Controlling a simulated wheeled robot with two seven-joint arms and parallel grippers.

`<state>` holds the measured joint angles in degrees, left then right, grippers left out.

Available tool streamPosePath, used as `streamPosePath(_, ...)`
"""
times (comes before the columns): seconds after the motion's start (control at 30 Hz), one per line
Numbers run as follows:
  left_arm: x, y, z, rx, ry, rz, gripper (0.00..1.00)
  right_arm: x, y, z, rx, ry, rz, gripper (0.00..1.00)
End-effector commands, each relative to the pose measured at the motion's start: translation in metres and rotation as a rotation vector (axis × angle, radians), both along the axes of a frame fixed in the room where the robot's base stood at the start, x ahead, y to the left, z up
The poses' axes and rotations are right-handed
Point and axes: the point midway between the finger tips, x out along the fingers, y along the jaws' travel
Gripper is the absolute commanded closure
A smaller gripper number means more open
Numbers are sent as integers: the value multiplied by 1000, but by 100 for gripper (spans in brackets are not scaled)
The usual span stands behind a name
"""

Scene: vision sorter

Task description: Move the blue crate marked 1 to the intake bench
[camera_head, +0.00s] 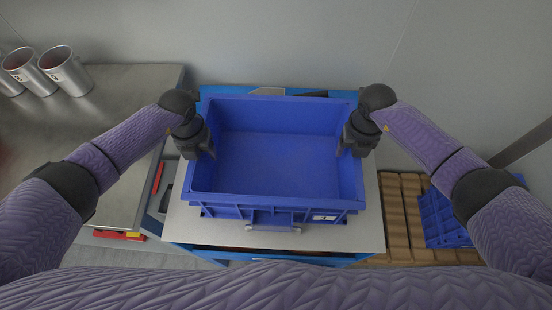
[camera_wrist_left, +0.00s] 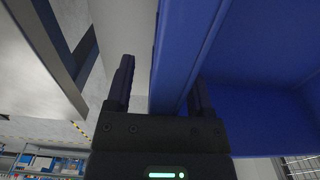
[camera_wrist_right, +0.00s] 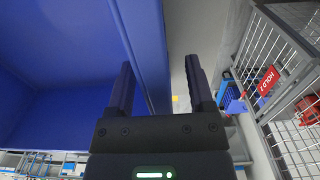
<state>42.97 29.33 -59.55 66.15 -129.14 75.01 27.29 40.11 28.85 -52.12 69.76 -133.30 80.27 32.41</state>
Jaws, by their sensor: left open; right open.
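The blue crate (camera_head: 275,206) stands upright and empty on a grey-topped blue stand in front of me. A small white label (camera_head: 324,217) is on its near side; its mark is too small to read surely. My left gripper (camera_head: 207,150) is at the crate's left wall, open, with one finger on each side of the wall (camera_wrist_left: 180,55) in the left wrist view. My right gripper (camera_head: 347,146) is at the right wall, open, its fingers likewise straddling the wall (camera_wrist_right: 145,50) in the right wrist view. I cannot tell which bench is the intake bench.
A metal bench (camera_head: 120,110) with several metal cups (camera_head: 64,70) is at the left. The stand's grey top (camera_head: 190,225) shows around the crate. At the right is a wooden slatted pallet (camera_head: 400,220) with another blue crate (camera_head: 440,218). A plain wall is behind.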

Motion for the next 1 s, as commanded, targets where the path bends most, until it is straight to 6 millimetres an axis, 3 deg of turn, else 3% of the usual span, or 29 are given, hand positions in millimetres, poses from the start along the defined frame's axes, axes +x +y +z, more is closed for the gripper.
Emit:
streamPosePath(0.17, 0, 0, 0, 0, 0, 0, 34, 0, 0, 0, 0, 0, 0, 34)
streamPosePath(0.47, 0, 0, 0, 0, 0, 0, 98, 0, 0, 0, 0, 0, 0, 98)
streamPosePath(1.0, 0, 0, 1, 0, 0, 1, 100, 0, 0, 0, 0, 0, 0, 100)
